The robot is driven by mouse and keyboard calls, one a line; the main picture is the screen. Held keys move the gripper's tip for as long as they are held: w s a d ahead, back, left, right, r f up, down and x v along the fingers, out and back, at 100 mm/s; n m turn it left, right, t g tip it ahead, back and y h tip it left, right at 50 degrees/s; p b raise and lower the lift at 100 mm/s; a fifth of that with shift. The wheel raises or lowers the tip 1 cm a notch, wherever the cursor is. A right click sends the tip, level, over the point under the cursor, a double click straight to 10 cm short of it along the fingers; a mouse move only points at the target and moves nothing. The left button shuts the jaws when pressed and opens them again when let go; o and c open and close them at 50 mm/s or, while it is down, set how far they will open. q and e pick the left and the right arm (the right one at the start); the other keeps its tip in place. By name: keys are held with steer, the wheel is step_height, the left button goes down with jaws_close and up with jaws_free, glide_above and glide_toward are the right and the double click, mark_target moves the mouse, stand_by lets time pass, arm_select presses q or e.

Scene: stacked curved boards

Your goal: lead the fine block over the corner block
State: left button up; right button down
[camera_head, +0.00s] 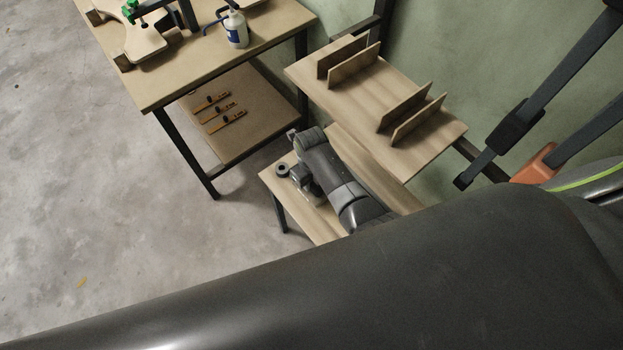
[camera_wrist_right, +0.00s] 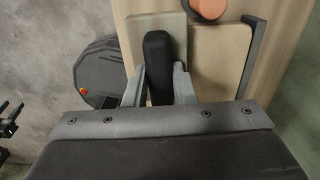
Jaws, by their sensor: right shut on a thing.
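My right gripper (camera_wrist_right: 158,75) is shut on the black upright handle of what looks like the fine block (camera_wrist_right: 158,62) in the wrist view. A flat grey-green piece lies under that handle, over a pale wooden surface. In the head view my right gripper (camera_head: 303,186) is low over a small wooden table, and its fingers and load are mostly hidden. I cannot pick out the corner block for sure. A tan panel (camera_wrist_right: 217,60) with a dark angled edge strip lies right of the gripper in the wrist view. My left gripper is not in view.
A wooden shelf (camera_head: 440,147) with several upright thin boards stands behind the small table (camera_head: 285,205). A workbench (camera_head: 165,88) with a white bottle (camera_head: 236,30) is at upper left. An orange round piece (camera_wrist_right: 207,7) is near the panel. Open floor lies left.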

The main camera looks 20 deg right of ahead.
steer(key=shift+r, duration=0.15)
step_height(320, 180, up, 2)
steer(key=shift+r+p, duration=0.2)
steer(key=shift+p, duration=0.95)
steer(key=shift+r, duration=1.75)
steer(key=shift+d+r, duration=0.1)
steer(key=shift+w+d+r, duration=0.15)
steer(key=shift+d+r, duration=0.1)
steer(key=shift+r, duration=0.15)
steer(key=shift+w+d+f+b, duration=0.1)
steer(key=shift+d+f+b, duration=0.05)
steer(key=shift+f+b, duration=1.45)
steer(key=shift+d+f+b, duration=0.1)
steer(key=shift+f+b, duration=1)
steer(key=shift+f, duration=0.85)
steer(key=shift+f+b, duration=0.4)
steer(key=shift+f, duration=0.2)
